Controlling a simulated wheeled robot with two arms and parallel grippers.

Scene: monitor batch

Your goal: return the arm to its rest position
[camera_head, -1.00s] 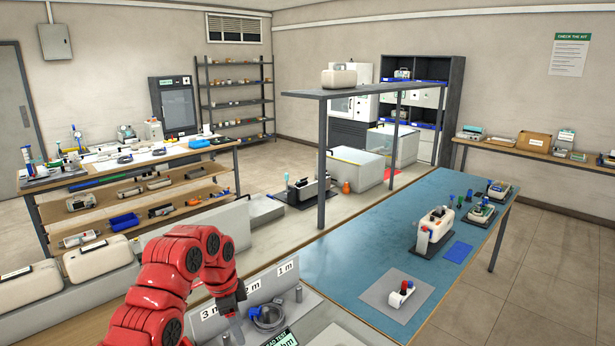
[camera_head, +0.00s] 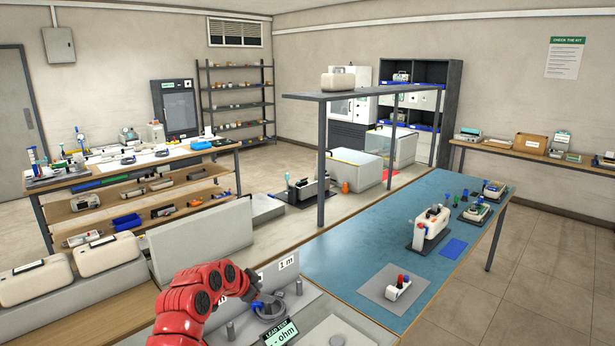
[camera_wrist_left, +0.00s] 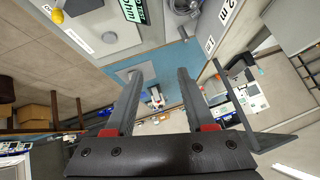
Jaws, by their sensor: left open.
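My left arm (camera_head: 197,303) is red with dark joints. It comes in at the bottom of the head view and bends over the grey test station. My left gripper (camera_wrist_left: 159,74) shows in the wrist view with its two dark fingers wide apart and nothing between them. In the head view the gripper is small and partly hidden by the arm, close to the coiled grey lead (camera_head: 268,312). I cannot tell whether it touches the lead. My right gripper is in neither view.
A display reading "ohm" (camera_head: 281,334) stands by the coil. The blue-topped bench (camera_head: 345,252) lies right, with a white device (camera_head: 430,228) and a small unit (camera_head: 398,287) on a grey mat. Beige cases (camera_head: 107,253) sit left. Bare blue bench top lies between station and devices.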

